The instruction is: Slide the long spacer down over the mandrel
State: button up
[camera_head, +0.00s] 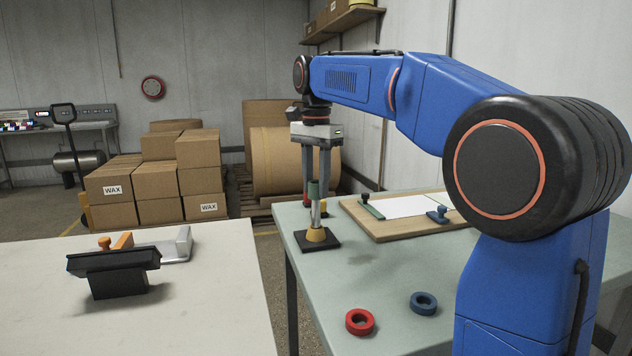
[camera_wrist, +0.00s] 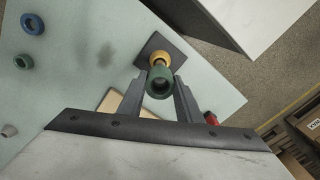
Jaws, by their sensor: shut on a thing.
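The long green spacer (camera_head: 313,189) is held between the two fingers of my gripper (camera_head: 315,185), which is shut on it. In the wrist view the spacer (camera_wrist: 160,84) shows as an open-ended green tube between the fingertips. The silver mandrel (camera_head: 316,214) stands upright below it, rising from a yellow collar (camera_head: 316,235) on a square black base (camera_head: 326,243). The yellow collar (camera_wrist: 159,58) also shows beyond the spacer in the wrist view. The spacer looks in line with the mandrel, above the collar. I cannot tell how far the mandrel's top reaches inside it.
A red ring (camera_head: 360,322) and a blue ring (camera_head: 424,303) lie on the green table (camera_head: 390,270). A wooden board (camera_head: 385,232) with white paper (camera_head: 405,206) lies to the right of the mandrel. A pale table (camera_head: 200,315) stands left, across a gap.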

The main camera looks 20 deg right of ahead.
jog(key=shift+f, duration=0.2)
jog(key=o, duration=1.2)
jog(key=shift+c, duration=0.2)
notch_tip(320, 180, up, 12)
